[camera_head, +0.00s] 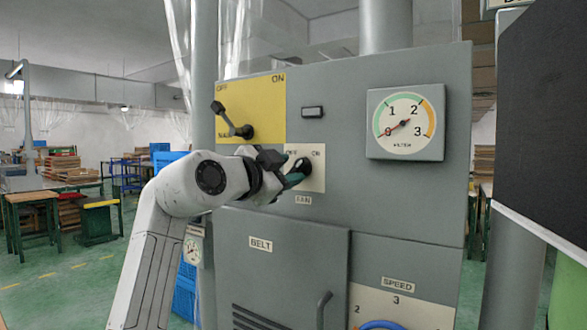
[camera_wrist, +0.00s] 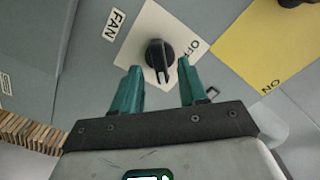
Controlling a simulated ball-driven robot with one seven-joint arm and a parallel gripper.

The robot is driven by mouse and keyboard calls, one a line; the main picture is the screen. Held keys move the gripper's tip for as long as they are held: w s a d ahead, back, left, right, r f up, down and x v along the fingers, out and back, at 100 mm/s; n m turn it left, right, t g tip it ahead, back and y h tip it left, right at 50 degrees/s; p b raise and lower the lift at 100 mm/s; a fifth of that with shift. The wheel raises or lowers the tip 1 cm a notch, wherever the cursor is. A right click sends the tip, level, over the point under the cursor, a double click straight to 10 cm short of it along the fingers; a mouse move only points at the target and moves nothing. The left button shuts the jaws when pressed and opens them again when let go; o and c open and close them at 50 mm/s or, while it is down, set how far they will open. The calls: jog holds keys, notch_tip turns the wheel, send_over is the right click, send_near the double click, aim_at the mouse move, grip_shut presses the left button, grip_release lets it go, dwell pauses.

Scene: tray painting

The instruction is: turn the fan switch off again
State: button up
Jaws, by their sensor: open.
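The fan switch is a black rotary knob (camera_wrist: 160,58) on a pale plate (camera_wrist: 148,25) marked OFF, with a FAN label beside it. In the wrist view its white pointer mark points down the picture, away from the OFF label. In the head view the plate (camera_head: 317,175) also shows an ON label at its upper right, and my gripper partly covers the knob. My gripper (camera_wrist: 160,68) is open, with one green finger on each side of the knob; I cannot tell whether they touch it. In the head view my gripper (camera_head: 298,174) is close to the panel.
A yellow plate (camera_head: 265,110) with a lever (camera_head: 232,122) sits above left of the fan plate. A gauge (camera_head: 405,125) is at upper right, its needle at 0. Below are the BELT door (camera_head: 290,265) with a protruding handle (camera_head: 323,308) and the SPEED dial plate (camera_head: 430,312).

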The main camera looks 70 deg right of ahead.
aim_at(298, 168)
jog(key=shift+x, duration=1.5)
grip_shut()
